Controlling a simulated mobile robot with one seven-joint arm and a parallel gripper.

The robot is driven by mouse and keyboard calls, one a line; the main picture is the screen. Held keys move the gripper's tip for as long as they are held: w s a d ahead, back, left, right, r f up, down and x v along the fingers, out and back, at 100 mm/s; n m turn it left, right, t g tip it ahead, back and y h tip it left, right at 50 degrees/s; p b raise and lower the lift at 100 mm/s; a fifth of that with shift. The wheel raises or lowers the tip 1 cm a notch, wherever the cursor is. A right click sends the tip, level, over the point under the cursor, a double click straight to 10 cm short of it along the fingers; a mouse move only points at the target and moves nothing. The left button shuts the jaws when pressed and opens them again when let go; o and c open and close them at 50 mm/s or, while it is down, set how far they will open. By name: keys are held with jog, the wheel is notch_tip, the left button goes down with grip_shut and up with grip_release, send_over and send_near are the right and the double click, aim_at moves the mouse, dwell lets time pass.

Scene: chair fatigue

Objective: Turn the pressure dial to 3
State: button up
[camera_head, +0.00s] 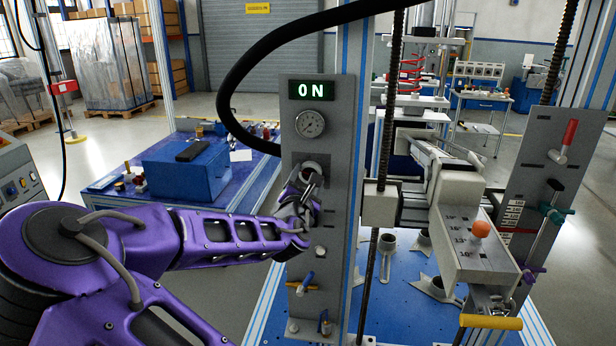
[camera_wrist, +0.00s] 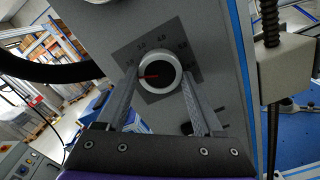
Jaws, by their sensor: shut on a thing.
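The pressure dial (camera_wrist: 160,88) is a round knob with a silver rim and black face on a dark square scale plate (camera_wrist: 190,66). Its red pointer line points left in the wrist view.
Above the dial are a round gauge (camera_head: 310,124) and a green-lit "ON" display (camera_head: 311,90). Below it, a lever with blue and orange parts (camera_head: 303,287) sticks out. A threaded rod (camera_head: 384,150) and a grey machine block (camera_head: 468,240) stand to the right.

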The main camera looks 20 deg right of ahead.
jog(key=m+p, duration=0.1)
jog(key=m, duration=0.4)
jog(key=shift+r+m, duration=0.15)
jog(key=shift+m, duration=0.15)
jog(key=m, duration=0.5)
jog(key=shift+m, duration=0.4)
jog(key=o, duration=1.4)
jog(key=shift+a, duration=0.1)
